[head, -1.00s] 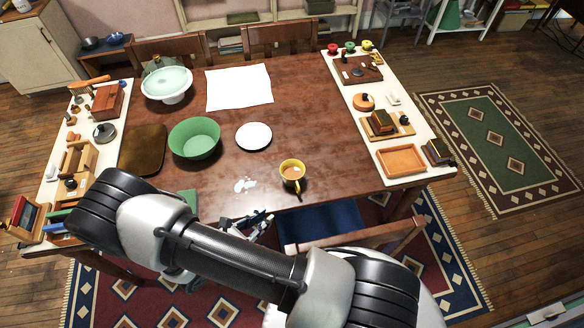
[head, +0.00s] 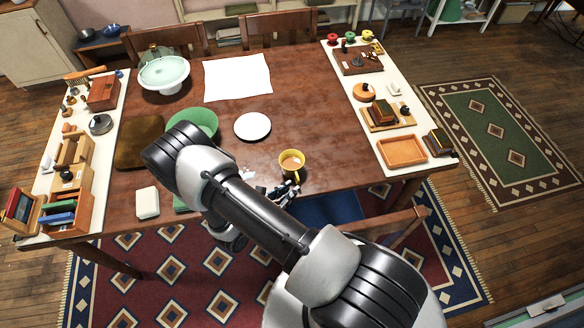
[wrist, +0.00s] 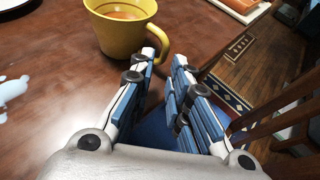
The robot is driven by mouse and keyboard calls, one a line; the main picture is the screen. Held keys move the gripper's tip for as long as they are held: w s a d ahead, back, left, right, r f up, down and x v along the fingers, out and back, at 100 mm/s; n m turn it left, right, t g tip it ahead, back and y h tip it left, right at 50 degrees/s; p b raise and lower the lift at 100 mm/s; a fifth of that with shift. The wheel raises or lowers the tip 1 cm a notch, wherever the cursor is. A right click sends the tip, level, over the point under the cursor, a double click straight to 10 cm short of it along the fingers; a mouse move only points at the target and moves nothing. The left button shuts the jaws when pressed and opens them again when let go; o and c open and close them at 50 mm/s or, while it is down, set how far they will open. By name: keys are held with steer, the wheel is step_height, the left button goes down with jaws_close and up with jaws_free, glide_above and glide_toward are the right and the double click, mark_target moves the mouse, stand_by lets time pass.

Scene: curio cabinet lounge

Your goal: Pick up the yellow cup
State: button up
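The yellow cup (head: 291,163) stands upright near the front edge of the brown table, with a brownish drink in it. In the wrist view the cup (wrist: 122,30) is at the top, just ahead of my fingers, its handle on the right side. My gripper (wrist: 165,65) is open with nothing between its fingers; the left fingertip is close to the cup's handle, and I cannot tell if they touch. In the head view my gripper (head: 287,190) is at the table's front edge, just in front of the cup.
A white plate (head: 252,126) lies behind the cup. A green bowl (head: 196,121) is partly hidden by my arm. A pale spill (wrist: 12,88) is left of the cup. A wooden chair (head: 385,233) stands close to the right of my gripper. An orange tray (head: 402,151) lies farther right.

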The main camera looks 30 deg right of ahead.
mark_target(293, 170)
steer(key=x, duration=0.4)
steer(key=shift+s+d+b, duration=0.1)
steer(key=shift+d+b, duration=0.1)
steer(key=shift+b, duration=0.2)
steer(key=shift+c, duration=0.3)
jaws_close()
